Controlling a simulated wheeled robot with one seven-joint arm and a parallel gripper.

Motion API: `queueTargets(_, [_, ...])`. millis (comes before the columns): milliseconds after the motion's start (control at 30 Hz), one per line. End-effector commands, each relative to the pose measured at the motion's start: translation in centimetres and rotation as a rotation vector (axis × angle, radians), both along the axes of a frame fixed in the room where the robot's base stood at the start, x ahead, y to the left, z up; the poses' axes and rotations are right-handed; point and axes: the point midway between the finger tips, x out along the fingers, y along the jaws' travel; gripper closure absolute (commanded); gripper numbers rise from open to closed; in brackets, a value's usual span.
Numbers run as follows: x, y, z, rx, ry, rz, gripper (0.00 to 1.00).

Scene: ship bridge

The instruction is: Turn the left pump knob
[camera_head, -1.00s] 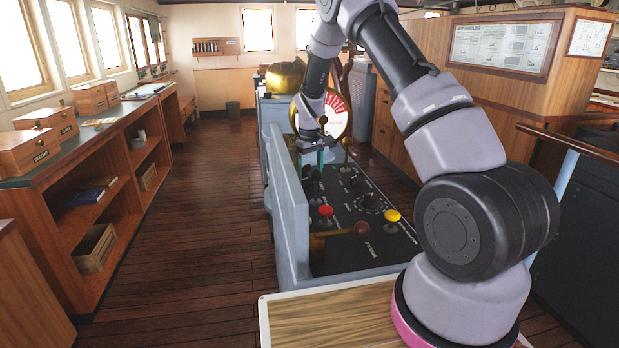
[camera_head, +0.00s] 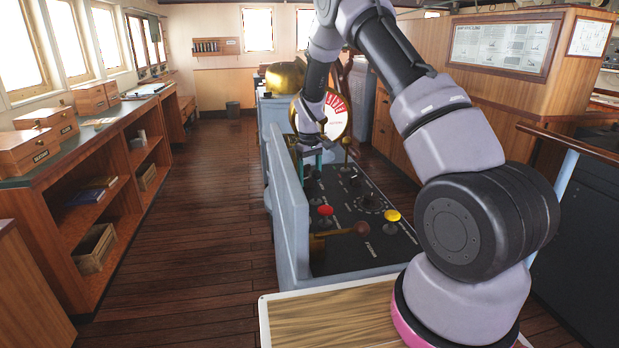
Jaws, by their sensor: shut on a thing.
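The grey console's dark sloping panel (camera_head: 375,240) carries several small dark knobs, a red button (camera_head: 325,211) and a yellow button (camera_head: 392,216). Another dark knob (camera_head: 369,203) sits apart, nearer the panel's middle.
A brass lever (camera_head: 347,150) stands just right of my gripper, and a round red-and-white dial (camera_head: 335,115) rises behind it. The console's raised left wall (camera_head: 284,190) is close. Open floor lies left.

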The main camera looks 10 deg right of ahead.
Motion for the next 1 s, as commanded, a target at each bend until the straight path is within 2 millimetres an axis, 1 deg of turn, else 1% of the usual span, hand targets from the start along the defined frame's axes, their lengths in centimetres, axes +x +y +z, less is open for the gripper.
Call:
queueTargets(267, [0.01,0.09,0.06,0.000,-0.001,-0.183,0.78])
queueTargets(700, [0.01,0.32,0.06,0.001,-0.002,-0.596,0.78])
queueTargets(1000, [0.05,0.39,0.07,0.000,-0.002,-0.832,0.78])
